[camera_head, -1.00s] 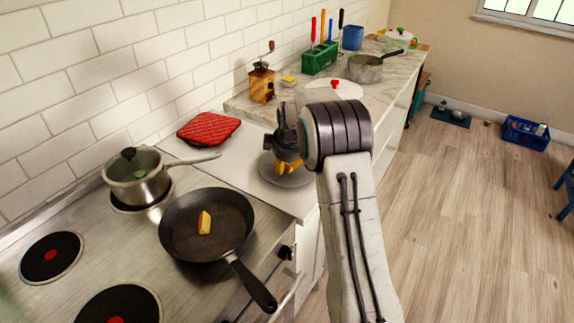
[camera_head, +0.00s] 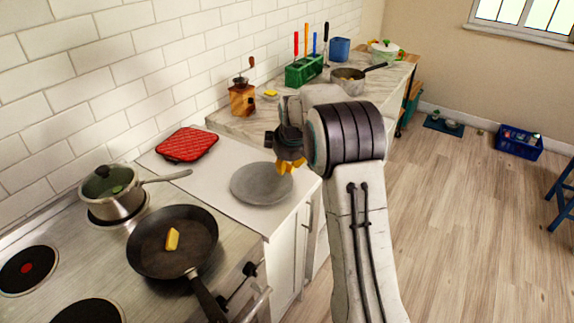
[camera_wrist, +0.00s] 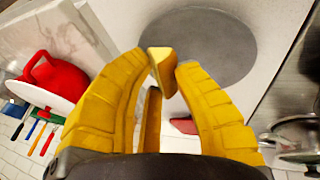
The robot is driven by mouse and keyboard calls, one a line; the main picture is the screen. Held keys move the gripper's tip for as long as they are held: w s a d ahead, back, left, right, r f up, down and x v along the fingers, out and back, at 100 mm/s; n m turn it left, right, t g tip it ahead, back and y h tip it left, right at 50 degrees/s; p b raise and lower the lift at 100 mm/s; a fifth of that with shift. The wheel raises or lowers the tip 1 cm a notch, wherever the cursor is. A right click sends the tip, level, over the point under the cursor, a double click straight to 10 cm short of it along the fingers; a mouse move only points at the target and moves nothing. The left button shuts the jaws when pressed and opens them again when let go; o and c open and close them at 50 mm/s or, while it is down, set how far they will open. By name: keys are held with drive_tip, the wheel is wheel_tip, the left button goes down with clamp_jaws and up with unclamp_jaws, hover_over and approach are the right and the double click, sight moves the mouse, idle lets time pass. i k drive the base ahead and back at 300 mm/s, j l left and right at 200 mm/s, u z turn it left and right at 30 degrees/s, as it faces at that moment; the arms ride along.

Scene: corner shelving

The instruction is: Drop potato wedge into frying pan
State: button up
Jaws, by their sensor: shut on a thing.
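My gripper (camera_head: 291,165) has yellow fingers. In the wrist view its fingertips (camera_wrist: 162,68) are closed on a pale yellow potato wedge (camera_wrist: 161,62). The wedge is held above the grey plate (camera_wrist: 200,45), clear of it. The plate also shows in the head view (camera_head: 258,190), bare where visible. The dark frying pan (camera_head: 195,222) sits on the stove at lower left, handle toward the front. One yellow wedge (camera_head: 172,239) lies in it. The held wedge cannot be told from the fingers in the head view.
A lidded pot (camera_head: 120,200) stands on the burner behind the pan. A red pot holder (camera_head: 187,145) lies behind the plate. A wooden grinder (camera_head: 242,100), green rack (camera_head: 303,71) and saucepan (camera_head: 347,84) stand farther along the counter.

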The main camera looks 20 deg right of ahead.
sight(187, 243)
drive_tip(key=k+j, duration=0.1)
drive_tip(key=j, duration=0.3)
drive_tip(key=k+j, duration=0.1)
drive_tip(key=j, duration=0.35)
drive_tip(key=k+j, duration=0.1)
drive_tip(key=j, duration=0.3)
drive_tip(key=k+j, duration=0.1)
drive_tip(key=j, duration=0.35)
